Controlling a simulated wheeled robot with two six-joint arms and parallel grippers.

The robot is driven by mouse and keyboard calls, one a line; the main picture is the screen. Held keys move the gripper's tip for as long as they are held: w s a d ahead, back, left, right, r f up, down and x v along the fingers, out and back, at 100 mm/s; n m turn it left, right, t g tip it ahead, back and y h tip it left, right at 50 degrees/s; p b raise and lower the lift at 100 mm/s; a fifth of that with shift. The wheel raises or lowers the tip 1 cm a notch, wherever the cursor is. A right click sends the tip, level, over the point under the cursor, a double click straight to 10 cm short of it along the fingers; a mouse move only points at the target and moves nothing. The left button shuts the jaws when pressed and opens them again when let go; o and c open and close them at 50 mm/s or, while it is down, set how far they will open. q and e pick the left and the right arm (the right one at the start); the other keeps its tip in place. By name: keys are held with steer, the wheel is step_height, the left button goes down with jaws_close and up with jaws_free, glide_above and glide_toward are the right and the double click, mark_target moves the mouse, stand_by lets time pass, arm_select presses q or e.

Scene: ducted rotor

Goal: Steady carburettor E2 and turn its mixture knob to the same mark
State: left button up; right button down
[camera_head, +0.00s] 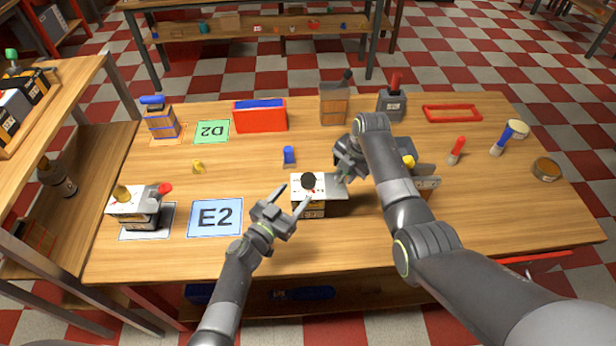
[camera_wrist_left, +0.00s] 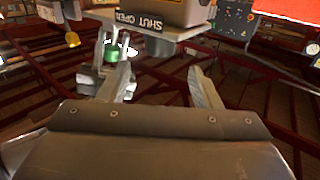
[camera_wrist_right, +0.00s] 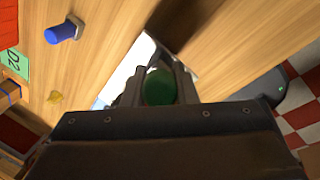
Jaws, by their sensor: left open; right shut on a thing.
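A carburettor (camera_head: 314,208) with a white top and a black knob (camera_head: 308,180) stands mid-table. Its label is too small to read. My right gripper (camera_head: 342,177) is at its right side, shut on a green handle (camera_wrist_right: 160,86); the head view hides this grip. My left gripper (camera_head: 291,197) is open and empty, its fingertips just left of and in front of the black knob. A SHUT/OPEN plate (camera_wrist_left: 140,20) shows in the left wrist view. A second carburettor (camera_head: 138,207), with an orange knob and a red handle, stands at the table's left.
A blue E2 card (camera_head: 215,217) lies left of the middle carburettor, a green D2 card (camera_head: 212,131) further back. A red box (camera_head: 259,117) stands at the back. A blue peg (camera_head: 289,156) and a small yellow piece (camera_head: 198,167) are nearby.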

mark_target(304, 183)
arm_select(q)
steer(key=x, duration=0.8)
steer(key=shift+w, duration=0.1)
steer(key=c, duration=1)
